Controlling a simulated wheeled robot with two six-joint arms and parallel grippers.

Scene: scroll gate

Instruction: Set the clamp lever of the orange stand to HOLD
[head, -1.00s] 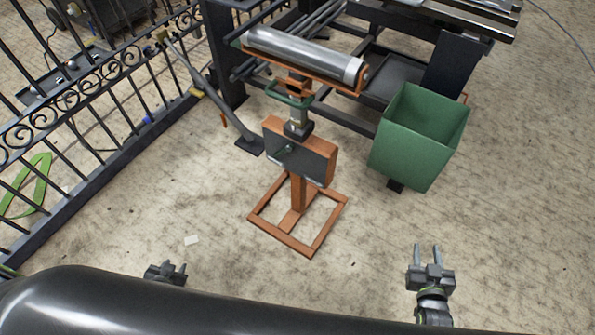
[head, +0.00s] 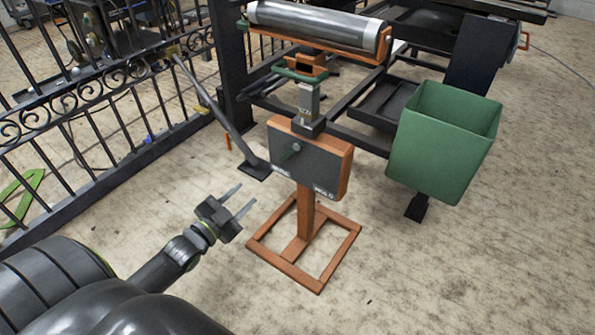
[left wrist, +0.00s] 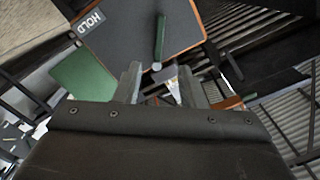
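The orange stand (head: 307,215) stands upright on a square floor frame, with a dark plate (head: 318,168) at mid-height. On the plate a small green clamp lever (head: 287,155) slants down-left from a pale round end, towards the left label (head: 280,171). The right label (head: 324,190) is hard to read in the head view.
A metal roller (head: 310,25) lies in the cradle on top of the stand. A green bin (head: 440,150) is to the right. A dark rack stands behind, and a black scrolled gate (head: 90,110) with a slanted bar is at left. Floor in front is clear.

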